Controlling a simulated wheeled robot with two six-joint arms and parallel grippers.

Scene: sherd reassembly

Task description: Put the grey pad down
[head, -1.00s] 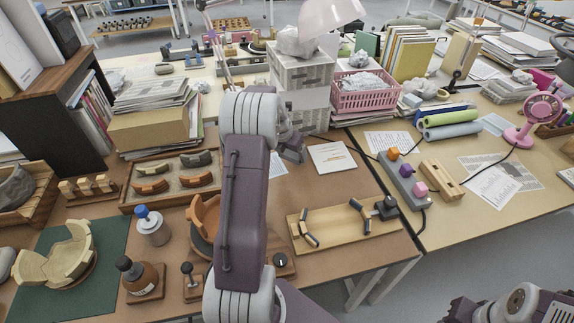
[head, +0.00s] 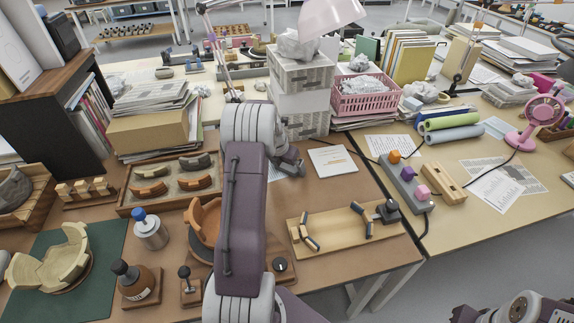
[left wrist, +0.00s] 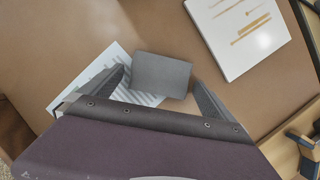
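The grey pad (left wrist: 160,75) is a flat, dark grey rectangle in the left wrist view. In the head view my left gripper (head: 291,164) is low over the brown table, left of a white card (head: 333,159); the pad is not clear there. My right arm shows at the lower right, its fingers out of frame.
A wooden board with dark clamps (head: 343,228) is right of my left arm. An orange sherd vessel (head: 204,218), a bottle with a blue cap (head: 150,232) and a sherd tray (head: 172,185) are left.

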